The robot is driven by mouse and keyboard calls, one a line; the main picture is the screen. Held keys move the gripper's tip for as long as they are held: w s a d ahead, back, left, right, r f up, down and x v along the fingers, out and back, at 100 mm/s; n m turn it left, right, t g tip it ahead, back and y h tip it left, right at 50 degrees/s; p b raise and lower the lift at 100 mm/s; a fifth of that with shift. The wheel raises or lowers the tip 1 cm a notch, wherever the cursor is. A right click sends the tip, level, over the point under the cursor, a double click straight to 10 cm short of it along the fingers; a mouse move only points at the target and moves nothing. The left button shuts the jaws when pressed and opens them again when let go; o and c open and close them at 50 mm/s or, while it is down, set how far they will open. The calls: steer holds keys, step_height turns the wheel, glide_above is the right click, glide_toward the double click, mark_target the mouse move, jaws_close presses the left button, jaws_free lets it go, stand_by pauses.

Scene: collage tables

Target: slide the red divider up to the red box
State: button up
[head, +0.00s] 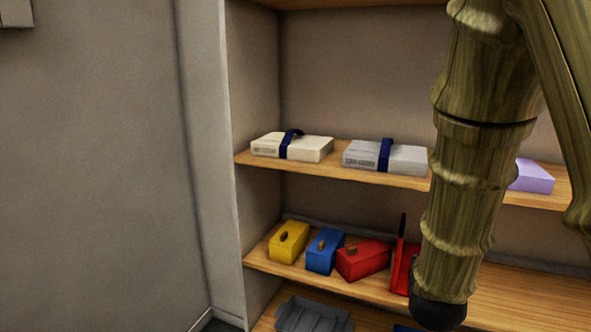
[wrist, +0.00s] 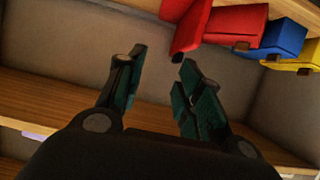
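The red divider (head: 402,256) stands upright on the middle shelf, just right of the red box (head: 364,259); my arm hides part of it. The red box has a small brown handle and sits slightly turned. I cannot tell whether divider and box touch. In the wrist view, which looks upside down, the divider (wrist: 187,32) and red box (wrist: 237,24) are at the top. My gripper (wrist: 163,58) is open and empty, its two fingers apart, with the divider's edge beyond the right fingertip. In the head view the fingers are hidden.
A blue box (head: 325,252) and a yellow box (head: 289,242) stand left of the red box. The shelf above holds strapped white (head: 265,146) and grey (head: 360,156) packages and a lilac block (head: 533,176). A grey bin (head: 314,315) sits below. The shelf (head: 530,300) is clear at right.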

steer(key=s+a+f+n+g+y, duration=0.1)
steer(key=s+a+f+g+y, duration=0.3)
steer(key=f, duration=1)
steer(key=s+f+n+g+h, duration=0.15)
steer(key=s+f, duration=0.45)
steer(key=f, duration=0.9)
steer(key=s+a+f+n+g+y, duration=0.1)
steer(key=s+f+g, duration=0.2)
steer(key=s+f, duration=0.6)
steer(key=s+a+f+g+y, duration=0.2)
steer(key=s+f+g, duration=0.2)
steer(key=s+f, duration=0.5)
steer(key=s, duration=0.6)
steer(key=shift+n, duration=0.35)
